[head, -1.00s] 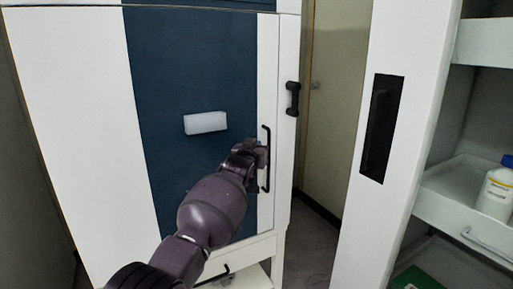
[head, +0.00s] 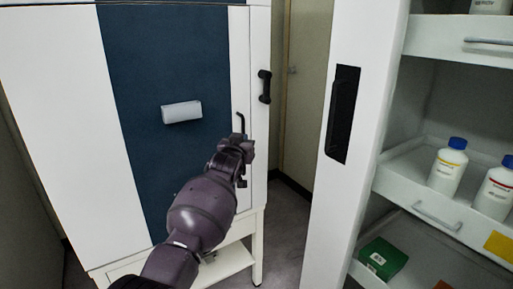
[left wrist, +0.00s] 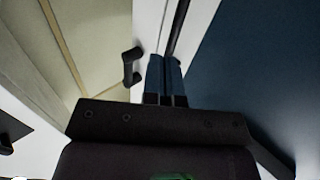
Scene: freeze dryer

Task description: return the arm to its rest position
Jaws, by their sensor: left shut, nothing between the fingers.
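My left arm reaches in from the lower left in the head view, up to the front of the white and dark-blue freeze dryer (head: 155,75). My left gripper (head: 243,149) is in front of the long black door handle (head: 240,124) and hides its middle. In the left wrist view the two fingers (left wrist: 166,75) are together with nothing between them. The handle (left wrist: 180,28) runs up just beyond the fingertips there; I cannot tell if they touch it. The dryer door looks shut. My right gripper is not in view.
A smaller black latch (head: 264,86) sits on the dryer's right edge. At the right, an open white cabinet (head: 393,120) holds bottles (head: 448,168) with blue caps and a green box (head: 382,258). A gap of floor (head: 289,225) lies between dryer and cabinet.

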